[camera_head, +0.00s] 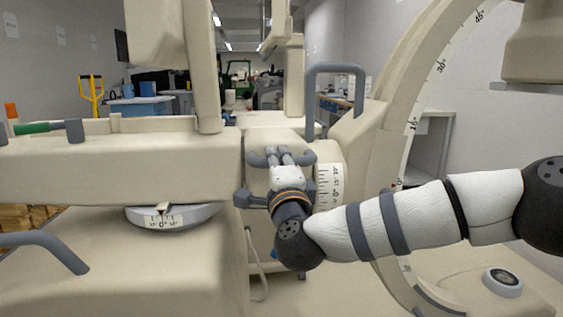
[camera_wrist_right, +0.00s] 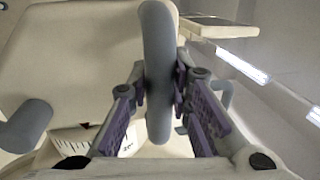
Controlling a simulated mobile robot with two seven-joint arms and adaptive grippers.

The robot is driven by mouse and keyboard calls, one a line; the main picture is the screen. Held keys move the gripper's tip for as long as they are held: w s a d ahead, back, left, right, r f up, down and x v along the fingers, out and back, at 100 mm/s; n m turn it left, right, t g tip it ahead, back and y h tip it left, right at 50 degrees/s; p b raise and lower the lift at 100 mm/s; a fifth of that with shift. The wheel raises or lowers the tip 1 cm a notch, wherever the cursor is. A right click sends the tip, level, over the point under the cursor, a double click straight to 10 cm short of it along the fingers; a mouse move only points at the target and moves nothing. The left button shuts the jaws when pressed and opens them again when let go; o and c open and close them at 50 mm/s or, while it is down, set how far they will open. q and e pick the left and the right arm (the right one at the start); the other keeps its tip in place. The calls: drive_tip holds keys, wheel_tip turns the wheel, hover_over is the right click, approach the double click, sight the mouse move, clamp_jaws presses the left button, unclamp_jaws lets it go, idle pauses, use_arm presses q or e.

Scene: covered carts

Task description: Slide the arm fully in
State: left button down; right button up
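The beige C-arm machine fills the head view, with its arm housing (camera_head: 120,165) on the left and the curved, degree-marked arc (camera_head: 420,85) on the right. My right gripper (camera_head: 284,152) reaches a grey handle (camera_head: 257,160) on the machine's central block. In the right wrist view the grey handle (camera_wrist_right: 158,35) runs between the two purple-padded fingers (camera_wrist_right: 160,90), which appear to close on it from both sides. A round white scale collar (camera_head: 328,185) sits just right of the gripper. My left gripper is not in view.
A grey loop handle (camera_head: 337,69) rises behind the gripper. Another grey handle (camera_head: 45,243) is at lower left, above the lower cover. A dial scale (camera_head: 165,219) sits under the housing. A cable (camera_head: 255,265) hangs below the block.

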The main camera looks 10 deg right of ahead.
drive_tip(key=o, duration=0.4)
drive_tip(key=shift+d, duration=0.3)
drive_tip(key=shift+o, duration=0.3)
drive_tip(key=shift+s+d, duration=0.1)
drive_tip(key=shift+d, duration=0.05)
drive_tip(key=s+f, duration=0.2)
drive_tip(key=s, duration=0.9)
drive_tip(key=shift+s+d+f, duration=0.15)
drive_tip(key=shift+s+d, duration=0.05)
drive_tip(key=shift+s, duration=0.15)
